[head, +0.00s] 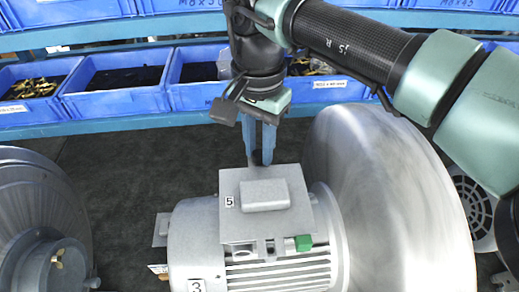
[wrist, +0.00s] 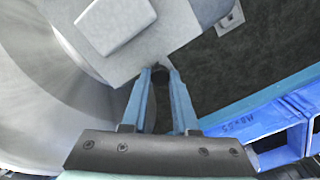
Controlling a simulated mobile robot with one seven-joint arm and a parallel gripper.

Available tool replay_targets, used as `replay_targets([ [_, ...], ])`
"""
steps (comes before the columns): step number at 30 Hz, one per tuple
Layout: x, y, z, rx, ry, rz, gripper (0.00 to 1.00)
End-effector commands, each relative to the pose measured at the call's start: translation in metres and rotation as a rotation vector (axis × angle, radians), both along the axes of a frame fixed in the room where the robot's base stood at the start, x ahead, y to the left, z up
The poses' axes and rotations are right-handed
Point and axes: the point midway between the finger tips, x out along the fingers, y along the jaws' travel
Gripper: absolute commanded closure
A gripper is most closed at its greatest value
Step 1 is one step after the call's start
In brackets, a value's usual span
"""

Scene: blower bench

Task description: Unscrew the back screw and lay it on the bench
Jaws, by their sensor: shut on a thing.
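My gripper (head: 262,158) points down at the back edge of the grey terminal box (head: 297,218) on top of the blower motor. It also shows in the wrist view (wrist: 161,72), with its blue fingers closed in on a small dark piece, the back screw (wrist: 160,76). The screw sits between the fingertips, right at the box's edge. In the head view its dark end (head: 256,158) shows at the tips. I cannot tell whether the screw is still in its hole. The bench (head: 120,185) is dark and lies behind and left of the motor.
A large grey blower housing (head: 385,200) stands right of the motor (head: 195,235). Another round grey unit (head: 35,215) is at the left. A shelf with blue bins (head: 115,100) runs along the back. The dark bench between the left unit and the motor is clear.

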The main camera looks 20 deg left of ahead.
Motion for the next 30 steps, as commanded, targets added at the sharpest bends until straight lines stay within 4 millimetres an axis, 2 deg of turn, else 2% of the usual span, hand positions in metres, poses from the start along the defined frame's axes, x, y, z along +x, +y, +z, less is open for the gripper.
replay_targets([
  [18,-0.0001,-0.0002,0.0003,0.000,0.001,0.793,1.00],
  [22,-0.0001,-0.0002,-0.0001,0.000,0.001,0.861,1.00],
  [29,-0.0002,-0.0002,-0.0003,0.000,0.001,0.865,1.00],
  [30,-0.0002,-0.0003,-0.0003,0.000,0.001,0.865,0.65],
])
